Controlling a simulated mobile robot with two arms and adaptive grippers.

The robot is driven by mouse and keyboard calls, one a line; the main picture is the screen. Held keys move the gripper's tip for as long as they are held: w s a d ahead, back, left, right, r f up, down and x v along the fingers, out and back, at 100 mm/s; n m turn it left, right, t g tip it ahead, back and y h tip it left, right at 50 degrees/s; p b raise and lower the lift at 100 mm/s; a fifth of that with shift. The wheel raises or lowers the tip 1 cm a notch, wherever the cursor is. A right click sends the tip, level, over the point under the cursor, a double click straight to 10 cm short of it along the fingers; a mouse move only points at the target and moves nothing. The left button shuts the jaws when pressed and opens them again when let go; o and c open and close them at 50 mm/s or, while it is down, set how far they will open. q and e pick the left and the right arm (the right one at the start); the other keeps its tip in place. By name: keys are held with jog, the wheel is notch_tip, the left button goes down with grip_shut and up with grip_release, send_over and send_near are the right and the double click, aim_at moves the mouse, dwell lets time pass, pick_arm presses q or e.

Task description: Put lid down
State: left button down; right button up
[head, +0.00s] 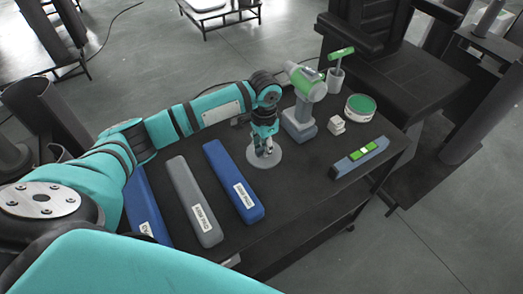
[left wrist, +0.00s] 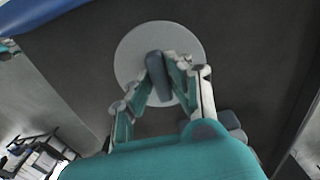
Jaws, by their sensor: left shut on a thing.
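The lid (head: 265,160) is a flat, light grey disc with a dark grey upright handle. It is over the middle of the dark table top. My left gripper (head: 264,148) reaches down from above and is shut on the lid's handle. In the left wrist view the lid (left wrist: 135,45) lies flat below the fingers, and its handle (left wrist: 157,77) is between the fingertips of my left gripper (left wrist: 160,82). I cannot tell whether the lid touches the table or is just above it. My right gripper is out of view.
Two blue bars (head: 232,180) and a grey bar (head: 193,205) lie left of the lid. Behind right stand a green-and-grey drill (head: 303,95), a white block (head: 337,125) and a round green-topped tin (head: 360,107). A level (head: 358,158) lies right; the table between is clear.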

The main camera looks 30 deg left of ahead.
aim_at(262, 151)
pick_arm(q)
jog(key=f, duration=0.1)
jog(key=a+f+p, duration=0.1)
jog(key=f, duration=0.1)
jog(key=shift+w+f, duration=0.1)
jog(key=shift+f, duration=0.2)
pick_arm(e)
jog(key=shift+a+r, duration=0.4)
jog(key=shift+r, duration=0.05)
pick_arm(q)
jog(key=shift+f, duration=0.1)
jog(key=c, duration=1.2)
grip_release()
jog(key=shift+c, duration=0.2)
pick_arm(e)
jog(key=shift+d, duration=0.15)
pick_arm(q)
jog(key=shift+r, duration=0.4)
notch_tip(262, 151, up, 12)
jog(key=b, duration=0.1)
jog(key=shift+f, duration=0.25)
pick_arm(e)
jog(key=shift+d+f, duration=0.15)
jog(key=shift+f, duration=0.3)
